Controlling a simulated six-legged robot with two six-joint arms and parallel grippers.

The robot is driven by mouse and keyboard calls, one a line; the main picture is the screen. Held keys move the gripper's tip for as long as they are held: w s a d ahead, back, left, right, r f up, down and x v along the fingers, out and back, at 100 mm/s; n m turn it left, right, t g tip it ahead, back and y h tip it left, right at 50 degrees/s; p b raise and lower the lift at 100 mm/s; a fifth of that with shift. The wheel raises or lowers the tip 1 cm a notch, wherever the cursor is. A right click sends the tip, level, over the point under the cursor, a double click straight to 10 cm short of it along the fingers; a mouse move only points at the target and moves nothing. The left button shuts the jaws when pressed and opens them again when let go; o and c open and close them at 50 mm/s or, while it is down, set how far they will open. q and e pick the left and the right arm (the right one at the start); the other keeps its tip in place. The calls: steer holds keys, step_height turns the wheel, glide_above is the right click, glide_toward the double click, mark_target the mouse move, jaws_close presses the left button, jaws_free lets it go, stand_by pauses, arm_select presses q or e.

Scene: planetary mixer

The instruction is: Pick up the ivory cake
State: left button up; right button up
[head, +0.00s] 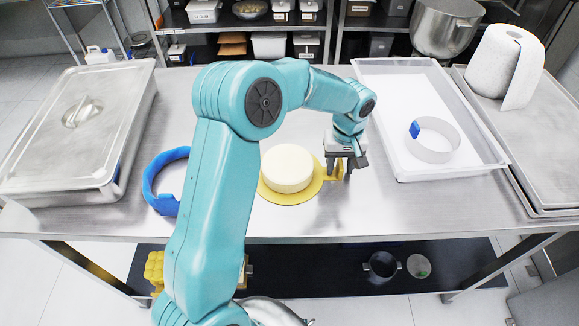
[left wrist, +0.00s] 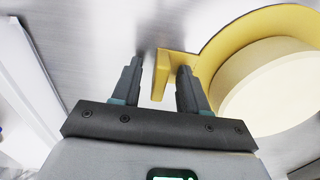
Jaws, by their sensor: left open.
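The ivory cake (head: 287,167) is a low round cake on a gold round board (head: 290,197) with a tab on its right side. In the left wrist view the cake (left wrist: 275,90) is at the right, on the gold board (left wrist: 240,37). My left gripper (head: 344,177) is open, pointing down at the tab, to the right of the cake. In the left wrist view the upright end of the tab (left wrist: 160,76) shows between the two fingers of my left gripper (left wrist: 158,82). I cannot tell whether the fingers touch it. My right gripper is not in view.
A blue ring (head: 150,183) lies left of the cake, partly behind my arm. A lidded steel pan (head: 130,130) is at the left. A white tray (head: 400,90) holding a clear ring with a blue tab (head: 432,138) is at the right, beside a paper roll (head: 500,62).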

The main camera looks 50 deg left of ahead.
arm_select(q)
steer(key=shift+c, duration=0.3)
jaws_close()
steer(key=shift+r, duration=0.15)
